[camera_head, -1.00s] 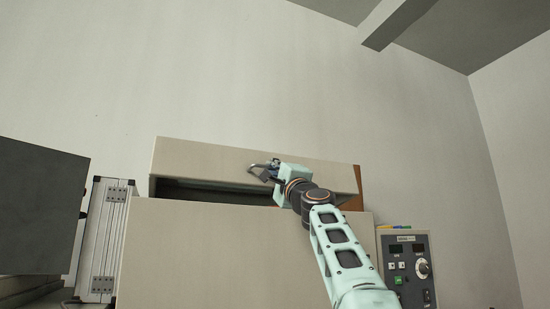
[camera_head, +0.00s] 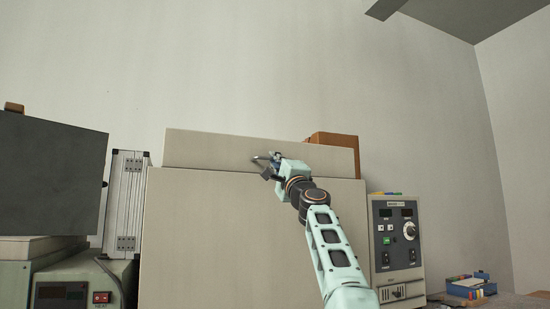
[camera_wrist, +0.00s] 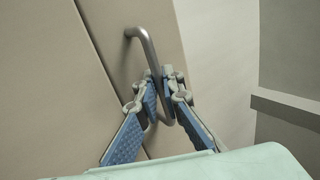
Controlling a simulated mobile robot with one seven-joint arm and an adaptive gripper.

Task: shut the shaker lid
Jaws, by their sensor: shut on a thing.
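The shaker is a large beige box; its broad front (camera_head: 235,225) fills the middle of the head view. Its lid (camera_head: 205,149) is the beige band along the top, and no dark gap shows below it now. A grey bent-bar handle (camera_head: 260,158) sits on the lid's front; it also shows in the wrist view (camera_wrist: 145,44). My gripper (camera_head: 271,166) is at the handle. In the wrist view its blue-padded fingers (camera_wrist: 163,90) are shut around the bar. A thin seam between lid and body runs beside the handle there. The lid's rear edge is hidden.
A control unit with dials (camera_head: 396,240) stands close on the right. A silver case (camera_head: 126,205) and a dark grey box (camera_head: 50,175) stand on the left. An orange-brown box (camera_head: 335,141) is behind the lid. A blue tray (camera_head: 470,287) lies far right.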

